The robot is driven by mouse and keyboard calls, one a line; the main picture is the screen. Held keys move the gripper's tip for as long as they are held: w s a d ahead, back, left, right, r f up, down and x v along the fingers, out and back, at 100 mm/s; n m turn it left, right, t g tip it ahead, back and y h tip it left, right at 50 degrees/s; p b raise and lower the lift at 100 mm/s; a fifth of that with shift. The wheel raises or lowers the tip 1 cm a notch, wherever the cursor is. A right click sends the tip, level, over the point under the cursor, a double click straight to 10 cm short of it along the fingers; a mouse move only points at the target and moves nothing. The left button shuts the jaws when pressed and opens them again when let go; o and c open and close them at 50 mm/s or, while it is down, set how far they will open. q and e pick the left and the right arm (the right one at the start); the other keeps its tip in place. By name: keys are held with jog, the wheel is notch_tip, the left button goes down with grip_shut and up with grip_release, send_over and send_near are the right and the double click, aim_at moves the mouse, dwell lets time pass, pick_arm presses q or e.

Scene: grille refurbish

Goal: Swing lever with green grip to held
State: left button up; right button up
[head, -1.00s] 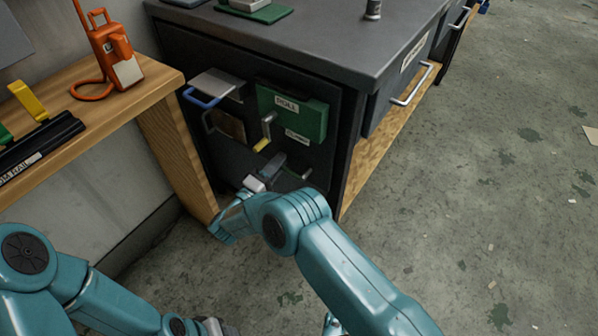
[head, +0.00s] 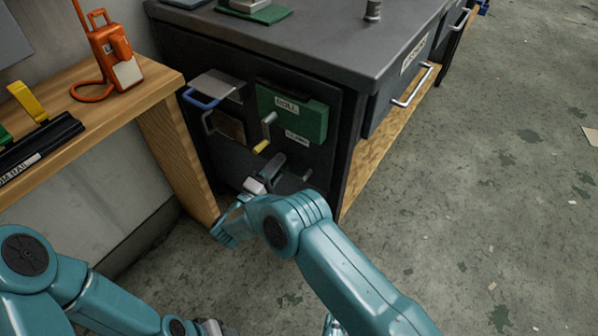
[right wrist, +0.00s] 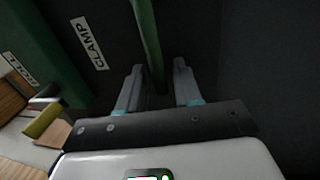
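The lever's green grip (right wrist: 148,40) shows in the right wrist view as a long green bar running down between my right fingers, beside a white CLAMP label (right wrist: 89,43). My right gripper (right wrist: 159,85) is open around it, with a finger on each side and small gaps visible. In the head view my right gripper (head: 285,172) is low at the dark panel of the cabinet, and the green grip is mostly hidden there. My left gripper (head: 212,328) is only partly in view at the bottom edge; its fingers cannot be made out.
A lever with a yellow grip (head: 261,146) hangs just above my right gripper, below a green ROLL box (head: 310,120). Blue-edged and grey handles (head: 203,101) sit to its left. A wooden bench (head: 110,105) stands left; the floor at right is open.

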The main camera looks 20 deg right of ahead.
jog(key=shift+s+a+r+p, duration=0.5)
jog(key=shift+a+r+p, duration=0.15)
jog(key=shift+r+p, duration=0.1)
jog(key=s+a+r+p, duration=0.2)
jog(key=shift+a+r, duration=0.25)
jog(key=shift+a, duration=0.1)
dwell(0.4)
